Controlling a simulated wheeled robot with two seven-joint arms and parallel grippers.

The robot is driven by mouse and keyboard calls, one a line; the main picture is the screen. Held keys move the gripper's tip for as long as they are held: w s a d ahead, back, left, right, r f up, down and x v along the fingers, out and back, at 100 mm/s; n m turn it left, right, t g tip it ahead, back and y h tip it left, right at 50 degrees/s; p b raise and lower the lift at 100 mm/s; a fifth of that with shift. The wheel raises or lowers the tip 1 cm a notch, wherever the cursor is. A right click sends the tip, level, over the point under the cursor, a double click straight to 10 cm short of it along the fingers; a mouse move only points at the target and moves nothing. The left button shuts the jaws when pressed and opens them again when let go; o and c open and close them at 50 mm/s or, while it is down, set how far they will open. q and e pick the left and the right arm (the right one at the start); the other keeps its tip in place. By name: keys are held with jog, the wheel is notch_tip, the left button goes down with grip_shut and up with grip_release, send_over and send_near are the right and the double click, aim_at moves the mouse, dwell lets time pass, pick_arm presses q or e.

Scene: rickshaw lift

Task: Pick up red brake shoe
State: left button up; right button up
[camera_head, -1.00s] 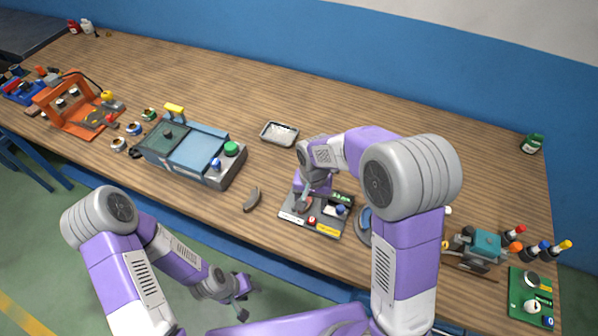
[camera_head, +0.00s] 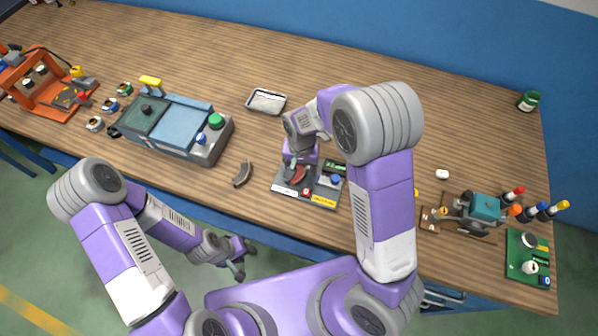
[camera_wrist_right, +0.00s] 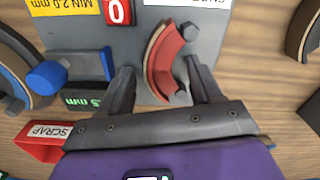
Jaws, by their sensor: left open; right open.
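The red brake shoe (camera_wrist_right: 164,62) is a curved piece with a tan edge, lying on a grey gauge board (camera_wrist_right: 215,42). In the right wrist view it lies just ahead of and between the fingers of my right gripper (camera_wrist_right: 160,75), which is open. In the head view the red shoe (camera_head: 298,176) shows partly below the right gripper (camera_head: 294,168) on the board. I cannot tell whether the fingers touch it. My left gripper (camera_head: 238,261) hangs open and empty off the table's front edge.
A grey-brown curved shoe (camera_head: 242,174) lies left of the board. A blue-grey machine (camera_head: 175,132) stands further left, and a metal tray (camera_head: 266,101) behind. A red scrap bin (camera_wrist_right: 42,142) is near the right gripper. A teal-topped device (camera_head: 481,207) stands at right.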

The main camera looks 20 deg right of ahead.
grip_shut()
